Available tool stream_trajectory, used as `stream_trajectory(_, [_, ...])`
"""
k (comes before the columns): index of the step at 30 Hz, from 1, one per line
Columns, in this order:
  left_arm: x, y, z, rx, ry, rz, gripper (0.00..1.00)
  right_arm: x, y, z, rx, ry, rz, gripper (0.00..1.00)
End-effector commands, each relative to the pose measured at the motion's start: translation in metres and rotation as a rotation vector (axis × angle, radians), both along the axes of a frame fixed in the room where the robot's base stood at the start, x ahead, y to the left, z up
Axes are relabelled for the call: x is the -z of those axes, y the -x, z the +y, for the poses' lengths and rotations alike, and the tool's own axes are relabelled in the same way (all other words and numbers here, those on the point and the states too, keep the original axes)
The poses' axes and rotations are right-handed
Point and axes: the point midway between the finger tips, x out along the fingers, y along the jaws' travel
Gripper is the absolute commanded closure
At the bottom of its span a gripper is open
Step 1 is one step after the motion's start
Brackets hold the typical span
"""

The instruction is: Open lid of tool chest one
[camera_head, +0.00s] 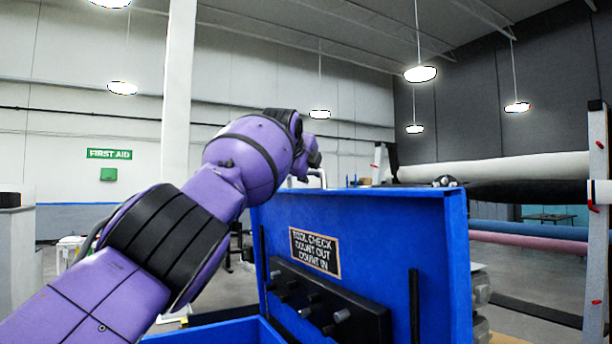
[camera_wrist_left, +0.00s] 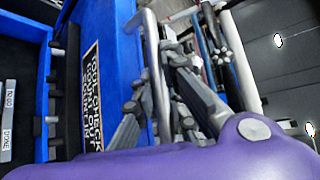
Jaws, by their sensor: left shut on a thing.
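The blue lid (camera_head: 380,235) of the tool chest stands raised, near upright, with its inner face toward the head camera. That face carries a "TOOL CHECK COUNT OUT COUNT IN" sign (camera_head: 315,252) and a dark peg rack (camera_head: 330,305). The chest body (camera_head: 225,333) shows at the bottom. My left gripper (camera_wrist_left: 158,108) is shut on the silver bar handle (camera_wrist_left: 152,60) at the lid's edge. In the head view, my arm hides most of the gripper and handle. The lid also shows in the left wrist view (camera_wrist_left: 115,25). My right gripper is not in view.
Long white, dark, blue and pink rolls (camera_head: 500,170) lie on a rack behind the lid to the right, with a white upright post (camera_head: 598,230). A tall white column (camera_head: 178,90) stands behind my arm. Labelled strips (camera_wrist_left: 8,120) lie inside the chest.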

Motion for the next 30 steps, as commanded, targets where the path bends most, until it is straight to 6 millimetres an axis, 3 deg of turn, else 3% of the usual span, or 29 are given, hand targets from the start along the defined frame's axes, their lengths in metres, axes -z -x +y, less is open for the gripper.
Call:
stream_trajectory(12, [0.0009, -0.0002, 0.0012, -0.003, 0.004, 0.003, 1.0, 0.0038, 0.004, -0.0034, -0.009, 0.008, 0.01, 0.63])
stream_trajectory(13, [0.0007, -0.0001, 0.0013, -0.003, 0.004, 0.003, 0.86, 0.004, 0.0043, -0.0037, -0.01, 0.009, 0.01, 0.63])
stream_trajectory(17, [0.0004, -0.0001, 0.0011, -0.002, 0.003, 0.002, 0.69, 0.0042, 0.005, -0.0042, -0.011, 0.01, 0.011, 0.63])
stream_trajectory(30, [-0.0015, 0.0014, 0.0008, 0.0, 0.001, -0.001, 0.69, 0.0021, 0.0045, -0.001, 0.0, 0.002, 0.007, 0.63])
